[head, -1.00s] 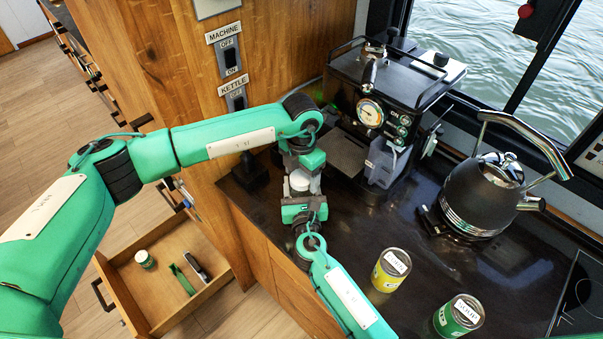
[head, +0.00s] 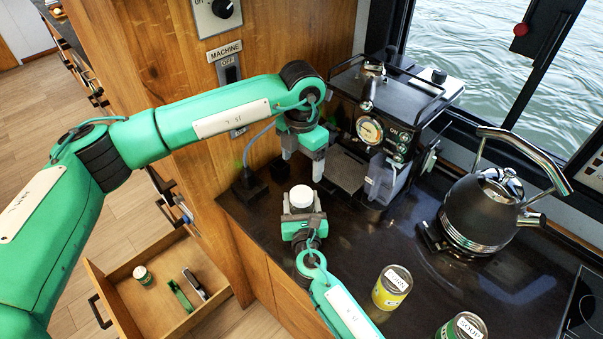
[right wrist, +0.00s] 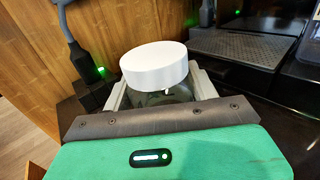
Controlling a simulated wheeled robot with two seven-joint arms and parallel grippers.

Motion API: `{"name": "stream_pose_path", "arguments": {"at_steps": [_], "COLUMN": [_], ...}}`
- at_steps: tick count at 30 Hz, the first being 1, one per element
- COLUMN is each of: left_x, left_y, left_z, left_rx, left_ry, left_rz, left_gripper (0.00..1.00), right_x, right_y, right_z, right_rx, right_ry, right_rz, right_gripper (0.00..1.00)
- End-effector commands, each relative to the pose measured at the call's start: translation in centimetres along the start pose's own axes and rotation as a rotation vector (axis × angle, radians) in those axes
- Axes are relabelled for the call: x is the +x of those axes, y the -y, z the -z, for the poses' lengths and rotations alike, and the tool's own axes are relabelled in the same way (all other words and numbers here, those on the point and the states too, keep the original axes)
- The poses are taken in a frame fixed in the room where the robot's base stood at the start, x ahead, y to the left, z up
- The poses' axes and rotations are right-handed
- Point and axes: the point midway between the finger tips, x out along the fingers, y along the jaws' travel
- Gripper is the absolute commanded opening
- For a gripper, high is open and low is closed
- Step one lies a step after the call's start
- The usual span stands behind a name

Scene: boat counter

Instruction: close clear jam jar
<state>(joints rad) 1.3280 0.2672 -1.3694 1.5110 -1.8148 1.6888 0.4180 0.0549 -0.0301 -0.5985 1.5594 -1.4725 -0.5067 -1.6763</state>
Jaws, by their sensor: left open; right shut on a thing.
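The clear jam jar (right wrist: 160,97) is mostly hidden between the fingers of my right gripper (right wrist: 161,92). In the head view my right gripper (head: 302,208) is shut around it at the counter's left end. The white lid (head: 301,196) covers the top of the jar; it also shows in the right wrist view (right wrist: 155,65), where a little glass is visible below its rim. I cannot tell how tight the lid is. My left gripper (head: 303,164) is open and empty, fingers pointing down, above and behind the lid and apart from it.
A coffee machine (head: 385,125) stands behind right of the jar, a kettle (head: 484,210) farther right. Two cans, yellow (head: 391,287) and green (head: 462,328), stand at the front. A black plug (head: 247,183) is near the wooden wall. An open drawer (head: 130,270) is below left.

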Motion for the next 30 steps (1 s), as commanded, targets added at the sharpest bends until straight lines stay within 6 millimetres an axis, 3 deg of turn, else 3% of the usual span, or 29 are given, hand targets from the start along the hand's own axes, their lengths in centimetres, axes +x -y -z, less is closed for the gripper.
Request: {"name": "stream_pose_path", "arguments": {"at_steps": [12, 13, 16, 26, 30], "left_x": [-1.1, -1.1, -1.1, -1.0, -0.7], "left_y": [0.0, 0.0, 0.0, 0.0, 0.0], "left_z": [0.0, 0.0, 0.0, 0.0, 0.0], "left_rx": [0.000, 0.000, 0.001, 0.001, 0.001], "left_ry": [-0.001, -0.001, 0.000, 0.000, 0.000], "left_rz": [0.001, 0.001, 0.001, 0.001, 0.001], "left_gripper": [0.79, 0.79, 0.79, 0.79, 0.79], "right_x": [0.0, 0.0, 0.0, -0.1, -1.3], "right_y": [0.0, 0.0, 0.0, 0.0, 0.0], "right_z": [0.0, 0.0, 0.0, 0.0, 0.2], "right_rx": [0.000, 0.000, 0.000, 0.000, 0.002], "right_ry": [0.000, 0.000, 0.000, 0.000, 0.000], "right_rz": [0.000, 0.000, 0.000, 0.000, -0.001], "right_gripper": [0.00, 0.63, 0.82, 0.84, 0.84]}}
